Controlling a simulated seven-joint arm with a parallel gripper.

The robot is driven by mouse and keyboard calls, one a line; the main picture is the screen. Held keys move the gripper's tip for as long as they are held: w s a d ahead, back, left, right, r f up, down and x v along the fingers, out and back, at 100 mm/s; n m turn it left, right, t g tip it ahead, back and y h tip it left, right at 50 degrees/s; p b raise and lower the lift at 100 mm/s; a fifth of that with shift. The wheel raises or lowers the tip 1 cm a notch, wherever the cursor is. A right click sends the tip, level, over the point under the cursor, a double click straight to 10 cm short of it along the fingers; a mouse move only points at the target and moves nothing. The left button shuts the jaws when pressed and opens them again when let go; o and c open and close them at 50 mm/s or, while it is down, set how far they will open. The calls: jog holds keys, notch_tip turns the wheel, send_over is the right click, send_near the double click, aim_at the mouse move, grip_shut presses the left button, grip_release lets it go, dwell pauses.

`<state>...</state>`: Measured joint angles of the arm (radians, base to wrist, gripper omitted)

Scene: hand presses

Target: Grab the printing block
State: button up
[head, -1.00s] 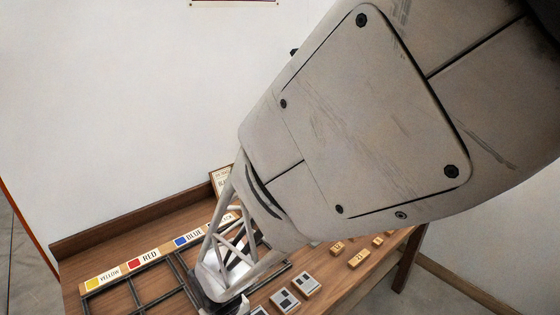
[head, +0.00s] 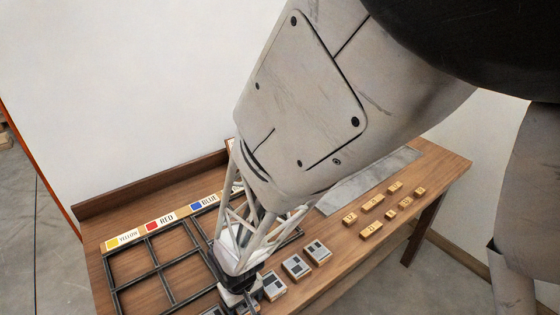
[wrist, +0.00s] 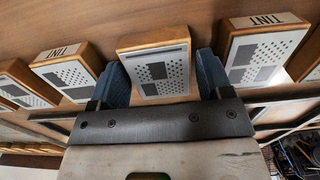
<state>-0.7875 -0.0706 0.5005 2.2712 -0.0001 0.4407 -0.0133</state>
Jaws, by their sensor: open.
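Several printing blocks, wooden with pale faces and dark dot and bar patterns, stand in a row on the table. In the wrist view one printing block (wrist: 158,72) lies between the two fingers of my gripper (wrist: 161,78). The fingers are open, one on each side; I cannot tell whether either touches it. A TINT-labelled block (wrist: 66,72) is to its left and another TINT block (wrist: 262,50) to its right. In the head view my gripper (head: 243,293) is low over the row's near end, its fingers partly hidden. Two other blocks (head: 296,266) (head: 318,252) are clear of it.
A dark compartment frame (head: 157,267) lies at the left, with yellow, red and blue label cards (head: 160,224) behind it. Small lettered wooden pieces (head: 372,228) and a grey metal strip (head: 370,180) lie to the right on the table (head: 440,165).

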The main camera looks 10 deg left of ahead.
dwell(0.4)
jog(key=c, duration=0.7)
jog(key=shift+r, duration=0.2)
jog(key=shift+r, duration=0.75)
notch_tip(320, 180, up, 2)
jog(key=s+d, duration=0.3)
jog(key=s, duration=0.1)
jog(key=s+d, duration=0.3)
jog(key=d, duration=0.1)
jog(key=s+d+r, duration=0.1)
jog(key=s+d, duration=0.3)
jog(key=shift+s+r, duration=0.1)
jog(key=shift+s, duration=0.2)
